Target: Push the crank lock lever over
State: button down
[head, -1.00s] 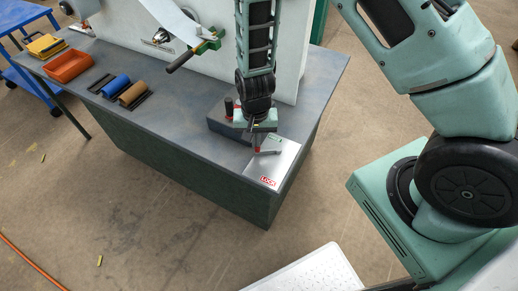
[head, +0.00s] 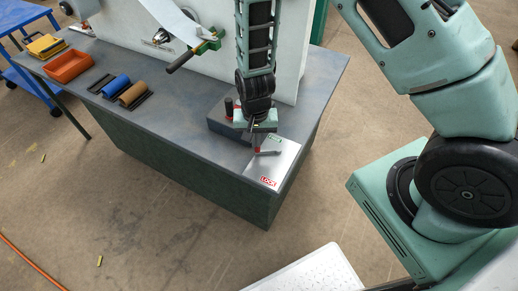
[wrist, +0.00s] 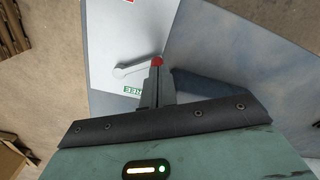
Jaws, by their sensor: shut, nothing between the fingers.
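The lock lever (head: 269,153) is a short pale grey bar with a red end, on a light metal plate (head: 287,160) at the table's near right corner. In the wrist view the lever (wrist: 130,69) lies to the left of my fingertips, with its red end (wrist: 157,61) right at them. My gripper (wrist: 156,72) is shut and empty. Its fingertips are close to the red end; I cannot tell whether they touch. In the head view my gripper (head: 257,145) partly hides the lever's red end.
The plate has a red LOCK label (head: 268,182) at its near end and a green FREE label (wrist: 133,91) by the lever. A tall pale panel (head: 290,70) stands behind.

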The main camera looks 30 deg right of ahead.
jog(key=shift+s, duration=0.1)
dwell(0.5)
jog(key=shift+r, duration=0.1)
jog(key=shift+r+p, duration=2.15)
jog(key=shift+r, duration=0.3)
notch_tip(320, 180, up, 17)
jog(key=shift+r, duration=0.15)
jog(key=s+a+r+n, duration=0.3)
jog(key=s+n, duration=0.3)
jog(key=s, duration=0.4)
jog(key=s+a+r+n, duration=0.3)
jog(key=s+r+n, duration=0.2)
jog(key=s, duration=0.5)
jog(key=shift+a+n+y, duration=0.15)
jog(key=shift+n+y, duration=0.15)
jog(key=shift+n, duration=0.5)
